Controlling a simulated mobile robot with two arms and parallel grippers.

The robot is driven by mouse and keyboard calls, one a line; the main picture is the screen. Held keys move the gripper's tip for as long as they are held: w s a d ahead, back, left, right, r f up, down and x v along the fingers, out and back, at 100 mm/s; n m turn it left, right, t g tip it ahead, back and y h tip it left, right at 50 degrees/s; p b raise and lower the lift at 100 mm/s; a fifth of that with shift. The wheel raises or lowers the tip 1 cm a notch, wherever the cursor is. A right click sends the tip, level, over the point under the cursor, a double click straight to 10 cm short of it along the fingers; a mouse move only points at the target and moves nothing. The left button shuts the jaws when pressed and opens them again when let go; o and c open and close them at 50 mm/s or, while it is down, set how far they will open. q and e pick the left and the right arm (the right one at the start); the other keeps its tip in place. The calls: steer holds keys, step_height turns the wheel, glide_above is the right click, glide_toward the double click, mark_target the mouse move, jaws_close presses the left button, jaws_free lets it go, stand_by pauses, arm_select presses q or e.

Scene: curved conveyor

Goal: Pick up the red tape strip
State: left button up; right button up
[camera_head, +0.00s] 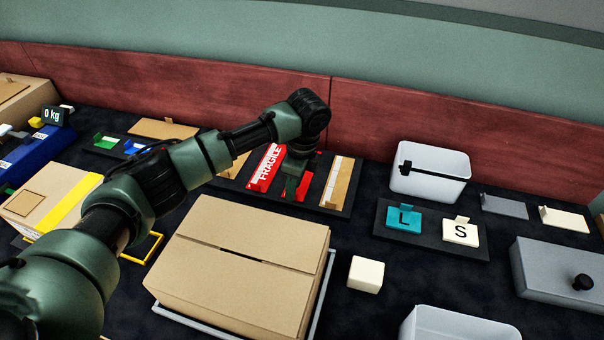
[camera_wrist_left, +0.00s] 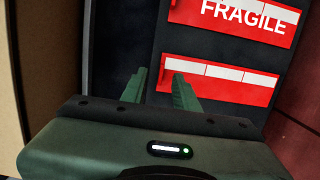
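The red tape strip with a white band (camera_head: 305,187) lies on a dark board in the head view, partly hidden by my left gripper (camera_head: 292,184). In the left wrist view the red tape strip (camera_wrist_left: 222,90) lies across the dark board. The left gripper (camera_wrist_left: 160,84) has its two green fingers apart, with bare dark board showing between them. One finger is at the strip's left end and overlaps it in the picture; I cannot tell if they touch. My right gripper is not in view.
A red FRAGILE label (camera_head: 265,166) and a tan strip (camera_head: 338,184) flank the red strip. A large cardboard box (camera_head: 245,255) stands in front. A white bin (camera_head: 430,180) and L and S tags (camera_head: 404,220) are to the right. A red wall (camera_head: 420,115) runs behind.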

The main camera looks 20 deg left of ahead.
arm_select(q)
steer(key=shift+w+a+f, duration=0.1)
steer(key=shift+a+f, duration=0.1)
steer(key=shift+f, duration=0.75)
steer(key=shift+c, duration=0.3)
jaws_close()
steer(key=shift+r, duration=0.15)
